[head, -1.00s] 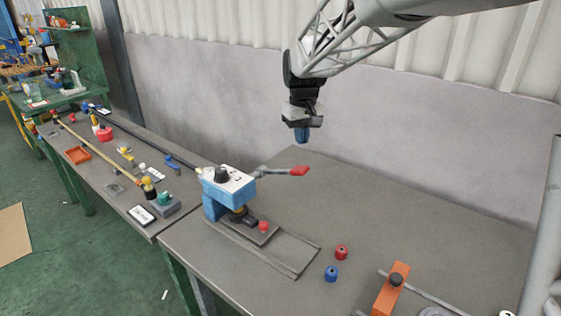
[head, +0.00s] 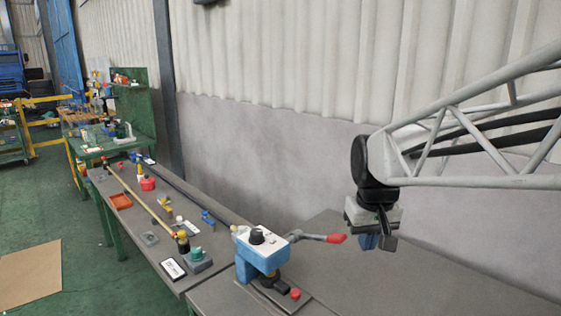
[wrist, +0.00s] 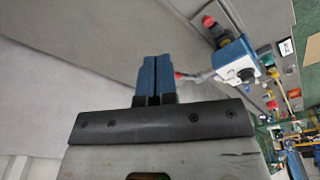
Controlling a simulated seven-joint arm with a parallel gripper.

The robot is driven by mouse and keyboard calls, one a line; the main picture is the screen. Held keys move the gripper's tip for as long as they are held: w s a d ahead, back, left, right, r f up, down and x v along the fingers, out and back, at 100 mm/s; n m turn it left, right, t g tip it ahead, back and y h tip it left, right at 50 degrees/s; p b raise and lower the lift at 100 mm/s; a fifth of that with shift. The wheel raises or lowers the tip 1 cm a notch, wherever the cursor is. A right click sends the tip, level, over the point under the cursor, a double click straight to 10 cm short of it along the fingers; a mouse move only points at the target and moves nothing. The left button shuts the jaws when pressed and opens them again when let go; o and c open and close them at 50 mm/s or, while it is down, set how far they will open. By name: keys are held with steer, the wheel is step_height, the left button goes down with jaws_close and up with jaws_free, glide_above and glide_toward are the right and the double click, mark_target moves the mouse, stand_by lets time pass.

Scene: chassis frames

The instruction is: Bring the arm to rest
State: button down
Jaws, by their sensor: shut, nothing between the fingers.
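My gripper (head: 368,242) hangs from my lattice arm at the right of the head view, in the air above the back of the near bench (head: 335,232). In the wrist view its two blue fingers (wrist: 153,75) lie side by side, shut, with nothing between them. The gripper is apart from everything, to the right of the blue and white device with the red-tipped lever (head: 262,252).
The device's red lever tip (head: 336,239) points toward my gripper. A second bench (head: 165,250) at the left carries an orange tray (head: 120,201), a yellow rod (head: 147,208) and small parts. A pale wall (head: 250,130) stands behind. The air around the gripper looks free.

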steer(key=s+f, duration=0.2)
steer(key=s, duration=0.6)
steer(key=s+d+f+m+t, duration=0.1)
steer(key=s+f, duration=0.2)
steer(key=s, duration=0.6)
steer(key=shift+s+m, duration=0.3)
